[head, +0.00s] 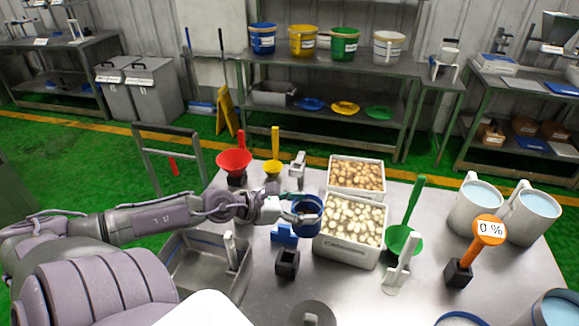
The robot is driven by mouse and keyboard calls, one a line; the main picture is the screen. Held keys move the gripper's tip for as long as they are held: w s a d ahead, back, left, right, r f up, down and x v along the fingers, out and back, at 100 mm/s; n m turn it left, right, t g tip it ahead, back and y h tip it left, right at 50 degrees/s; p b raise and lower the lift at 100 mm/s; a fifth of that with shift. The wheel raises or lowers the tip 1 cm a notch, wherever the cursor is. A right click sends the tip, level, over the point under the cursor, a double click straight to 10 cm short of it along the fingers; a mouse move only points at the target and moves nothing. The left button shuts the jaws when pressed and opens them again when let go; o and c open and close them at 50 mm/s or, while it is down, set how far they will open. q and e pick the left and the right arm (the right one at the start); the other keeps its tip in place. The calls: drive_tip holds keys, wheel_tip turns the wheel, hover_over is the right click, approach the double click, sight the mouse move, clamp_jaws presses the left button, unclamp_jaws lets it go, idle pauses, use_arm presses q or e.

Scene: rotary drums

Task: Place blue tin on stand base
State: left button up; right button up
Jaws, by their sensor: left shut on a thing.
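The blue tin (307,207) is a round, open-topped dark blue container in the middle of the table, just left of the white bins. My left gripper (297,217) reaches it from the left and is shut on its near-left wall. The gripper hides part of the tin, and I cannot tell whether its bottom touches anything. A small blue stand (284,235) is just below and left of the tin; I cannot tell for sure if it is the stand base. A black block-like holder (287,264) stands nearer to me. My right gripper is out of view.
Two white bins of pale and brown pieces (348,247) (357,163) stand right of the tin. A red funnel (234,162) stands behind my arm. A metal sink (205,268) is at left.

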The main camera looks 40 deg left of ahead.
use_arm(q)
drive_tip(key=w+a+r+n+t+y+p, duration=0.1)
drive_tip(key=a+n+y, duration=0.2)
drive_tip(key=a, duration=0.6)
drive_tip(key=w+a+n+y, duration=0.2)
drive_tip(key=a+y, duration=0.1)
drive_tip(key=a, duration=0.5)
drive_tip(key=f+b, duration=0.3)
drive_tip(key=f, duration=0.1)
drive_tip(key=f+b, duration=0.4)
drive_tip(key=f, duration=0.1)
drive_tip(key=f+b, duration=0.3)
drive_tip(key=f, duration=0.1)
drive_tip(key=shift+a+f, duration=0.25)
drive_tip(key=shift+f, duration=0.15)
drive_tip(key=w, duration=0.5)
drive_tip(key=w+p, duration=0.1)
drive_tip(key=w, duration=0.2)
drive_tip(key=shift+w+r, duration=0.1)
drive_tip(key=shift+r, duration=0.3)
drive_tip(key=shift+w, duration=0.75)
drive_tip(key=w+b, duration=0.1)
drive_tip(key=w, duration=0.2)
drive_tip(key=shift+w+d, duration=0.1)
drive_tip(key=shift+w, duration=0.1)
drive_tip(key=shift+f, duration=0.65)
drive_tip(key=shift+s, duration=0.15)
